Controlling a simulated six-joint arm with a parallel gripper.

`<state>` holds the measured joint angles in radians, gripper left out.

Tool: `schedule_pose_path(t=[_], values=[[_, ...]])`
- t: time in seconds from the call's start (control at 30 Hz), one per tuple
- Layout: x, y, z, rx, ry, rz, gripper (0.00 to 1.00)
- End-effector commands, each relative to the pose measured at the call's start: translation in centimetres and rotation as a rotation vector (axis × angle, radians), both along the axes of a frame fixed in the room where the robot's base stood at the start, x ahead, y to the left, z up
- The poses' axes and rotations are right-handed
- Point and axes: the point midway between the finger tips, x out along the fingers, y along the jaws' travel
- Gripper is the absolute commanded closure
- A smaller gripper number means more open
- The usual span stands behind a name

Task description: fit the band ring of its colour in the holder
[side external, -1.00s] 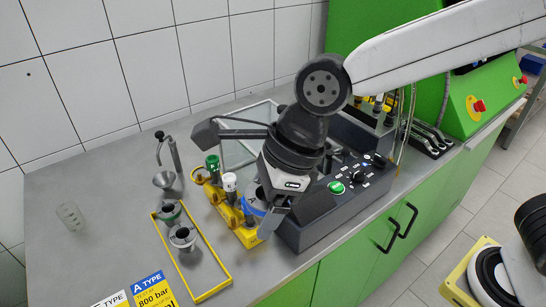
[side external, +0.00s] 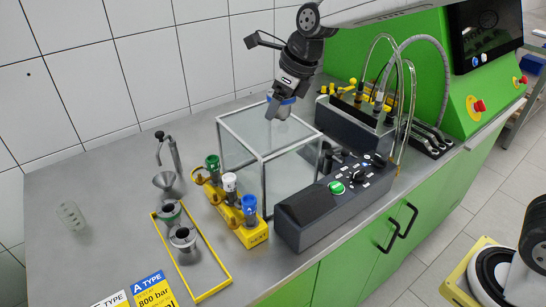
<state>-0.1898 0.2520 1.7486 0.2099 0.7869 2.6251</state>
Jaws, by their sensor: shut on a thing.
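My gripper (side external: 282,104) is high above the glass box (side external: 262,157). It is shut on a small pale grey piece with a blue band (side external: 283,100). The fingers hide part of this piece, so its full shape cannot be told. The yellow holder (side external: 257,238) stands on the bench in front of the box. Green-topped (side external: 212,164), white-topped (side external: 229,183) and blue-topped (side external: 249,206) pieces stand upright in it. The held piece is well apart from the holder.
A yellow-framed tray (side external: 212,296) with two metal cups (side external: 182,238) lies left of the holder. A dark control box (side external: 318,214) stands at its right. A funnel stand (side external: 176,160) and a clear beaker (side external: 70,214) are further left. Hoses (side external: 412,85) hang at the back right.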

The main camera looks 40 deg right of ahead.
Motion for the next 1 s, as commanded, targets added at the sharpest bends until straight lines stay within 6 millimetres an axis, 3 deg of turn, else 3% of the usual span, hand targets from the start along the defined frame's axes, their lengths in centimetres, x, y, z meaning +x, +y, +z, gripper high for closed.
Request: schedule_pose_path(t=[0.3,0.6,0.8,1.0], values=[[4.6,-10.5,-0.2,-0.001,-0.001,-0.23,0.93],[6.4,-18.4,-0.5,-0.001,0.0,-0.387,0.93],[6.8,-22.3,-0.7,-0.002,-0.001,-0.461,0.93],[6.7,-21.9,-5.2,0.0,0.005,-0.455,0.93]])
